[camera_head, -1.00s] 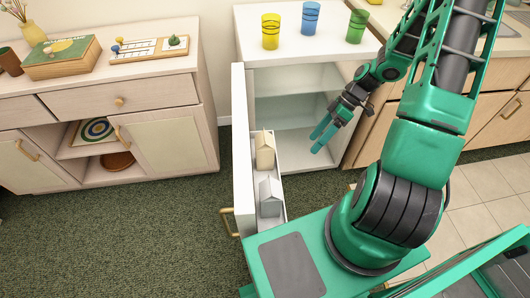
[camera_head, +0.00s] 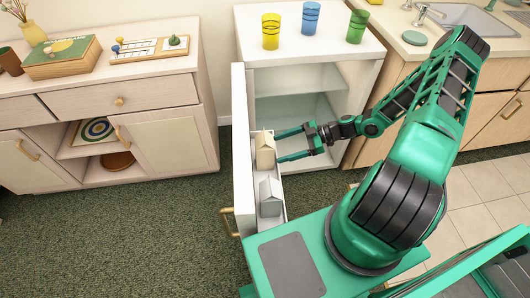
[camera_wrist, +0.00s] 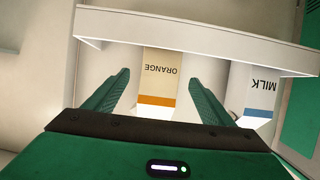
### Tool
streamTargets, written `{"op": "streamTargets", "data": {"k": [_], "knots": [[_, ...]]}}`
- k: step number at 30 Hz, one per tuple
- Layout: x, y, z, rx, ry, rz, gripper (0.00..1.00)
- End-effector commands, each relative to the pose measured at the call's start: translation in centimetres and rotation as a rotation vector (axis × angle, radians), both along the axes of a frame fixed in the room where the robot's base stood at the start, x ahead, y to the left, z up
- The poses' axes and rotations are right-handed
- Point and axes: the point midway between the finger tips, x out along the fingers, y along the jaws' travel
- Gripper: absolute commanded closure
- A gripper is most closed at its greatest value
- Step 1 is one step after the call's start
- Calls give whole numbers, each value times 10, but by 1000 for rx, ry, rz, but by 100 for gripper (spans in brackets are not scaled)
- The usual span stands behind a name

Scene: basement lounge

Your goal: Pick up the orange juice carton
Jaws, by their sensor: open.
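The orange juice carton (camera_head: 265,150) is beige with a gabled top and stands upright in the door rack of the open white fridge. In the wrist view the carton (camera_wrist: 158,82) shows the word ORANGE and an orange band. My gripper (camera_head: 277,147) is open and empty, its two green fingers pointing left at the carton. In the wrist view the fingertips of my gripper (camera_wrist: 158,72) lie on either side of the carton. I cannot tell whether they touch it.
A white milk carton (camera_head: 271,196) stands beside it, nearer to me; its label shows in the wrist view (camera_wrist: 262,92). The rack's rail (camera_wrist: 200,41) crosses the wrist view. The fridge door (camera_head: 241,150) stands open at left. Several cups, including a blue cup (camera_head: 311,18), stand on the fridge.

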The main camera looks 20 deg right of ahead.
Motion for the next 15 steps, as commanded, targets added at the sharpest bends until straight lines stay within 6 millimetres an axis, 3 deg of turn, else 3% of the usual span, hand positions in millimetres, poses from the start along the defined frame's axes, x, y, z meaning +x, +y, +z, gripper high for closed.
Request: {"op": "streamTargets", "data": {"k": [15], "knots": [[10, 42, -10, 2, 2, 2, 23]]}}
